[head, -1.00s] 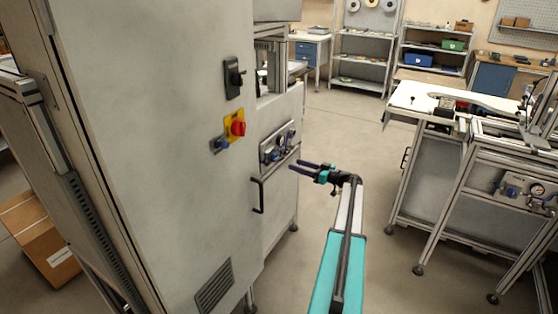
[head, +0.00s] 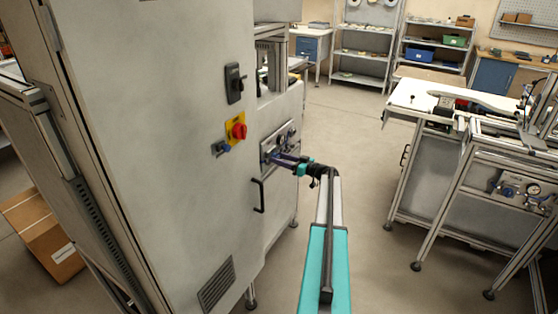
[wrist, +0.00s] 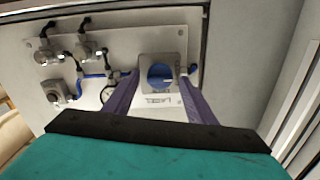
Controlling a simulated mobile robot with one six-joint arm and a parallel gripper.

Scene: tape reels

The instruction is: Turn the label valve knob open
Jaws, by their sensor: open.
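The valve knob (wrist: 160,77) is a round blue knob on a square grey body, seen in the wrist view on a pale panel with a small label plate under it. My gripper (wrist: 160,85) is open, its two purple fingers on either side of the knob's body. I cannot tell whether they touch it. In the head view my gripper (head: 280,161) is at the machine's side panel (head: 290,133), and its fingers hide most of the knob there.
Gauges and fittings (wrist: 75,60) with blue tubing sit left of the knob. In the head view, the cabinet carries a red switch (head: 237,131), a black switch (head: 235,83) and a door handle (head: 259,195). A workbench (head: 425,165) stands right, with open floor between.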

